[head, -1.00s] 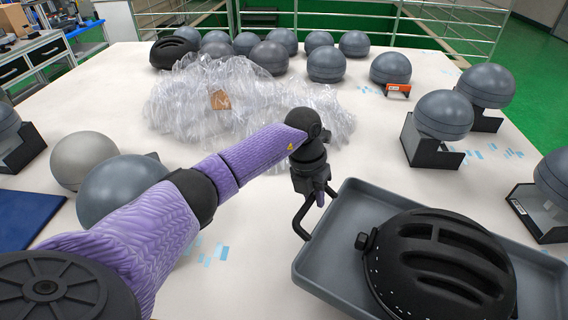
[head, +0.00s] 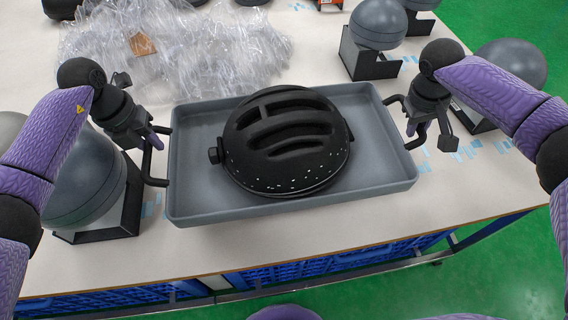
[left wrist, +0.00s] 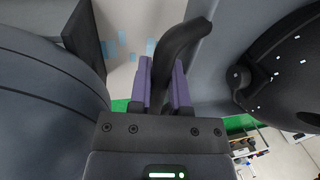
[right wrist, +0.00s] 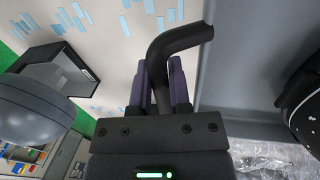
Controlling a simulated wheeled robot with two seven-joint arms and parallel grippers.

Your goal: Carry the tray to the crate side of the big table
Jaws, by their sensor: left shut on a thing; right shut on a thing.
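The grey tray (head: 205,203) is in the middle of the head view, near the big table's (head: 215,256) front edge. A black slotted dome like a helmet (head: 285,140) sits in it. My left gripper (head: 153,140) is shut on the tray's left handle (head: 150,168); the handle also shows between the fingers in the left wrist view (left wrist: 185,42). My right gripper (head: 418,128) is shut on the right handle (head: 396,104), also seen in the right wrist view (right wrist: 180,42). The tray looks about level. I cannot tell whether it touches the table. No crate is clearly identifiable on the tabletop.
A grey ball in a black stand (head: 88,185) is close to my left gripper. More balls stand at the right, one (head: 378,24) behind the tray and one (head: 510,75) behind my right arm. Crumpled clear plastic (head: 200,45) lies behind. Blue slatted panels (head: 350,258) show below the table edge.

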